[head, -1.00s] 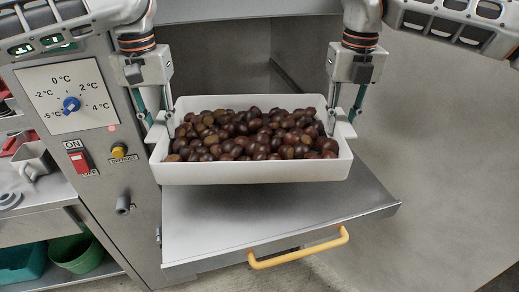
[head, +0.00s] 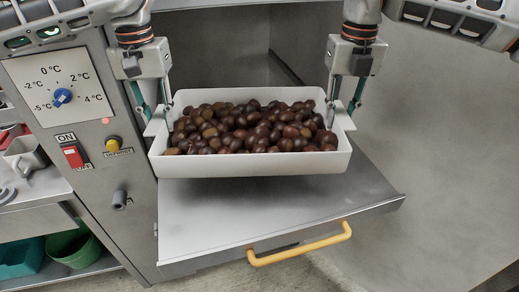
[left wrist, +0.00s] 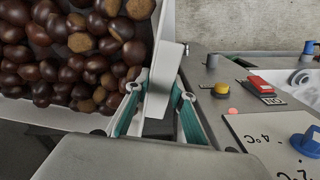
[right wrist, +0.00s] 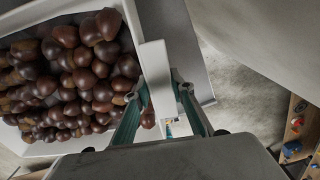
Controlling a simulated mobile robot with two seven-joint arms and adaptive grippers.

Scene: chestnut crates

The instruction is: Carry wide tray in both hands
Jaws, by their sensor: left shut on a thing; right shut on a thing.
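The wide white tray (head: 250,166) is full of brown chestnuts (head: 250,128) and looks about level. It is held above the open metal door and in front of the cabinet opening. My left gripper (head: 154,112) is shut on the tray's left handle; the left wrist view shows its fingers on either side of the white handle tab (left wrist: 163,85). My right gripper (head: 345,106) is shut on the tray's right handle, and the right wrist view shows the white tab (right wrist: 156,75) between its fingers. The tray hides part of the opening.
The lowered door (head: 270,215) with a yellow handle (head: 300,244) lies below the tray. A control panel with a blue dial (head: 62,96) and red switch (head: 72,156) stands close left. A shelf with a green bin (head: 76,248) is further left. Floor at right is clear.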

